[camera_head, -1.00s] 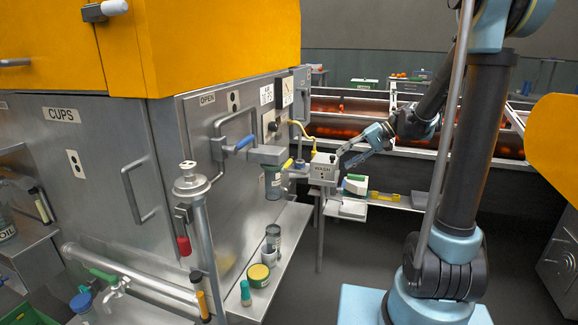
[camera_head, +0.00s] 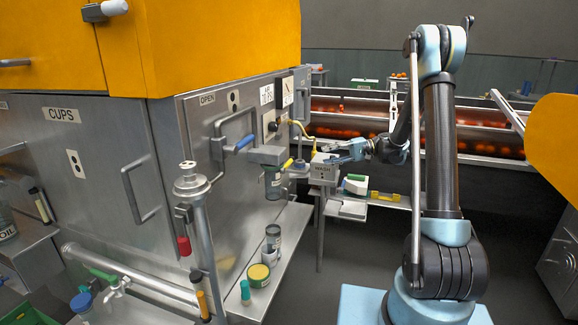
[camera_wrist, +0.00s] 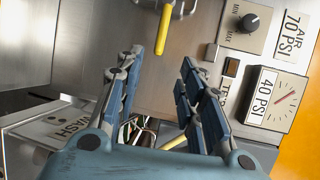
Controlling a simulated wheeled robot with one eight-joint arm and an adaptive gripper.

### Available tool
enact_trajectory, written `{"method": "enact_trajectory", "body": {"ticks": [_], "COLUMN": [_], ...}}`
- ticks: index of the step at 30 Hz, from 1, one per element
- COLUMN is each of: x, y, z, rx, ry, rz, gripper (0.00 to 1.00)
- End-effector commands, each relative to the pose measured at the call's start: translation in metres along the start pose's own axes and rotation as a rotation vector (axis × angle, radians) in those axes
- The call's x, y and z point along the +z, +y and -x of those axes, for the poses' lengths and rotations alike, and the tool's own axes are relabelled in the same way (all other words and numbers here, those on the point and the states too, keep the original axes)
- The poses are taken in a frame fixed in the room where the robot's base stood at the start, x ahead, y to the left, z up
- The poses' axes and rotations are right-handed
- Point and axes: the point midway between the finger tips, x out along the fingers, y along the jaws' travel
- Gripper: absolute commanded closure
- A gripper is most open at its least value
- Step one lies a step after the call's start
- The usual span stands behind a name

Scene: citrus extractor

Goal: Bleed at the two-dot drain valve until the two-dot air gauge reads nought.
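My gripper (camera_head: 330,153) is open and empty, above the grey box (camera_head: 323,171) beside the steel cabinet. In the wrist view my gripper (camera_wrist: 160,62) has its two blue fingers spread. A yellow lever (camera_wrist: 163,32) lies beyond and between the fingertips, apart from them. In the head view a yellow handle (camera_head: 287,164) sits by a grey unit with a clear bowl (camera_head: 272,185). The white square gauge (camera_wrist: 272,98) has a red needle off to one side and a 40 PSI label. It also shows small in the head view (camera_head: 287,91). Dots marking the valve are unreadable.
A knob plate (camera_wrist: 247,25) marked MIN and MAX and an AIR 70 PSI label (camera_wrist: 297,35) are beside the gauge. A WASH box (camera_wrist: 55,135) is at lower left. Open floor lies in front.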

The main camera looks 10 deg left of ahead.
Motion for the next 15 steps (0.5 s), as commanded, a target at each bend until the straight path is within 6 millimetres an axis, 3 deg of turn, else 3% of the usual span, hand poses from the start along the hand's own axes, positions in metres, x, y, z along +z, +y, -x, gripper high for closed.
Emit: {"method": "enact_trajectory", "body": {"ticks": [5, 15], "x": [0.0, 0.0], "y": [0.0, 0.0], "z": [-0.02, -0.08], "rx": [0.0, 0.0], "ry": [-0.002, -0.002], "rz": [0.0, 0.001], "gripper": [0.64, 0.64]}}
